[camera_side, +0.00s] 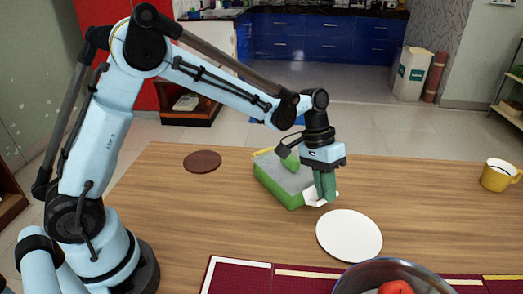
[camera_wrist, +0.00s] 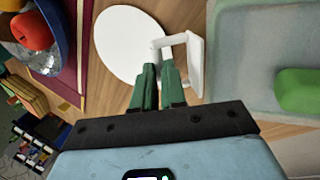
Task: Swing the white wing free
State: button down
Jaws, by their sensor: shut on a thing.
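The white wing (camera_wrist: 194,66) is a flat white panel with a white handle, beside the edge of a grey-topped, green-sided box (camera_side: 279,181). In the side view the wing (camera_side: 312,198) shows low at the box's right end, partly hidden behind my fingers. My gripper (camera_side: 325,197) points down there, its green fingers close together. In the wrist view my gripper (camera_wrist: 159,70) is shut on the handle (camera_wrist: 157,52), at the end away from the panel. I cannot tell how far the wing stands out from the box.
A green knob (camera_side: 290,162) stands on the box top. A white disc (camera_side: 349,236) lies close in front. A bowl with a red fruit (camera_side: 395,288) stands on the dark red mat (camera_side: 240,279) at the front. A brown disc (camera_side: 202,161) and a yellow mug (camera_side: 498,175) are farther off.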

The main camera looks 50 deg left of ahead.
jog(key=h, duration=0.2)
jog(key=a+r+h, duration=0.1)
jog(key=h, duration=0.2)
jog(key=shift+a+r+h, duration=0.3)
jog(key=shift+a+h, duration=0.05)
jog(key=shift+h, duration=0.05)
dwell(0.4)
jog(key=c, duration=1.2)
grip_release()
jog(key=shift+o, duration=0.2)
jog(key=shift+a, duration=0.1)
jog(key=v, duration=1.2)
jog(key=shift+w, duration=0.25)
